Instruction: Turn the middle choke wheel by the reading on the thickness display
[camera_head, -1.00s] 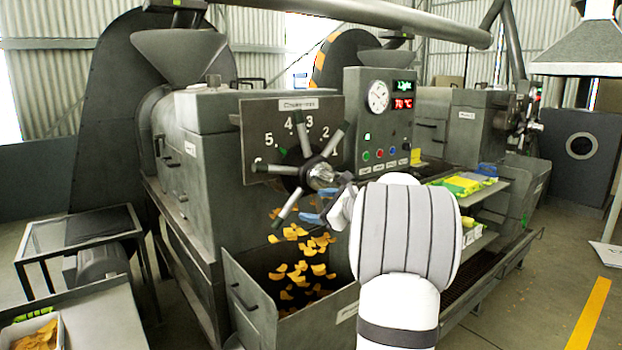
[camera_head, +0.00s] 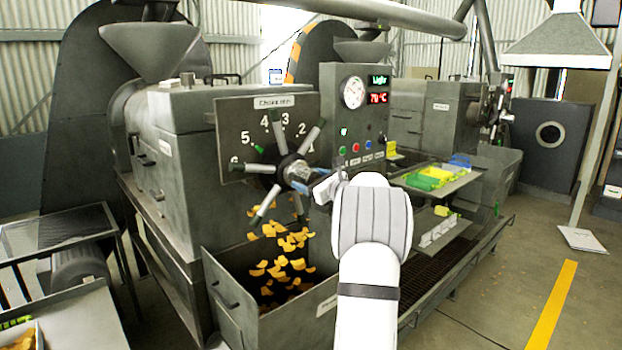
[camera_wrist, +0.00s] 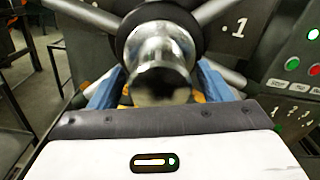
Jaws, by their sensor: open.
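The middle choke wheel is a dark hub (camera_head: 292,172) with several grey spokes and a shiny metal centre. It is mounted on a plate with numbers around it, and a small green mark (camera_head: 258,149) shows between spokes near the 5. My gripper (camera_head: 308,190) is at the front of the hub, its blue fingers open. In the wrist view the metal hub end (camera_wrist: 158,65) lies between the two fingers of my gripper (camera_wrist: 160,78); contact cannot be told. The display (camera_head: 380,80) on the control panel shows green text that looks like "Light".
A red display (camera_head: 378,97) below it reads about 70 °C. A round gauge (camera_head: 353,92) and coloured buttons are on the same panel. Orange flakes fall into an open bin (camera_head: 228,290) under the wheel. Another press (camera_head: 455,120) stands behind at right.

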